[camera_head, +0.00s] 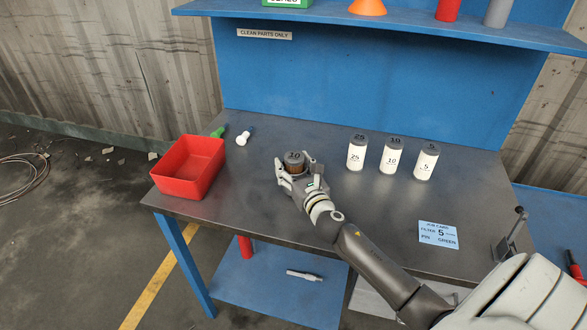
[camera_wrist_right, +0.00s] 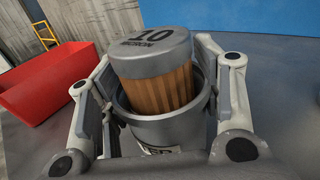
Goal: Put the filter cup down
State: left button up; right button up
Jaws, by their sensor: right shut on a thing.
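The filter cup (camera_wrist_right: 165,128) is a grey metal cup with a partly hidden label. A brown pleated filter (camera_wrist_right: 162,88) with a grey cap marked 10 MICRON sticks up out of it, leaning slightly. The capped filter also shows in the head view (camera_head: 294,161), where the cup itself is mostly hidden by the fingers. My right gripper (camera_head: 296,174) is shut on the cup, with a finger on each side. It is over the middle-left of the dark table; I cannot tell whether the cup touches the tabletop. My left gripper is not in view.
Filters marked 25 (camera_head: 356,153), 10 (camera_head: 392,156) and 5 (camera_head: 426,162) stand upright to the right. A red bin (camera_head: 190,168) sits at the left edge, near a green pin (camera_head: 218,132) and a white pin (camera_head: 243,138). A blue job card (camera_head: 438,234) lies front right.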

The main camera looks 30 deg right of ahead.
jog(key=shift+f, duration=0.1)
jog(key=shift+f, duration=0.2)
jog(key=o, duration=1.2)
jog(key=shift+r, duration=0.15)
jog(key=s, duration=0.4)
jog(key=s+a+b, duration=0.1)
jog(key=s, duration=0.3)
jog(key=s+a, duration=0.1)
jog(key=s, duration=0.3)
jog(key=shift+a+r+b, duration=0.1)
jog(key=shift+b, duration=0.25)
